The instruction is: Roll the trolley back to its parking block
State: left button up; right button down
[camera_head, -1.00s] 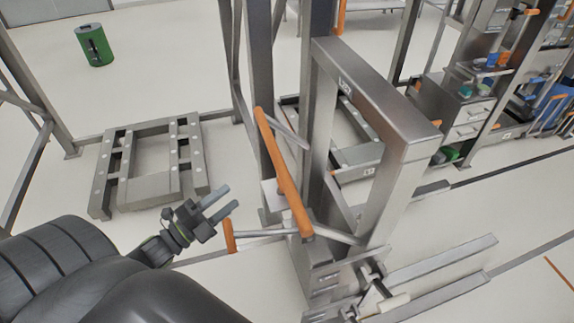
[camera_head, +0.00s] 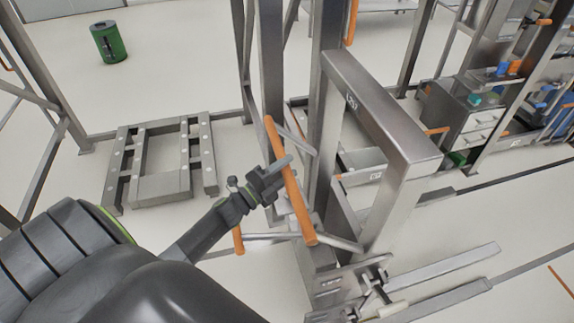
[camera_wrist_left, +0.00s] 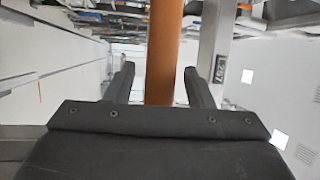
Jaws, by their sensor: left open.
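The trolley (camera_head: 385,115) is a tall grey metal frame with the label L257 and low forks at the lower right. An orange handle bar (camera_head: 291,185) slants along its near side, and a second orange grip (camera_head: 238,240) sits lower left. My left gripper (camera_head: 283,172) is open at the upper orange bar. In the left wrist view the orange bar (camera_wrist_left: 164,50) stands between the two open fingers (camera_wrist_left: 164,88), with a gap on each side. My right gripper is not in view. I cannot tell which floor structure is the parking block.
A low grey floor frame (camera_head: 160,185) lies at the left, and another (camera_head: 360,160) lies behind the trolley. A green bin (camera_head: 109,42) stands at the back left. Shelving with drawers (camera_head: 470,120) is at the right. Bare floor lies between them.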

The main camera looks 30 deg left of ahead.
pick_arm(q)
jog(key=shift+w+d, duration=0.1)
jog(key=shift+w, duration=0.15)
grip_shut()
dwell(0.4)
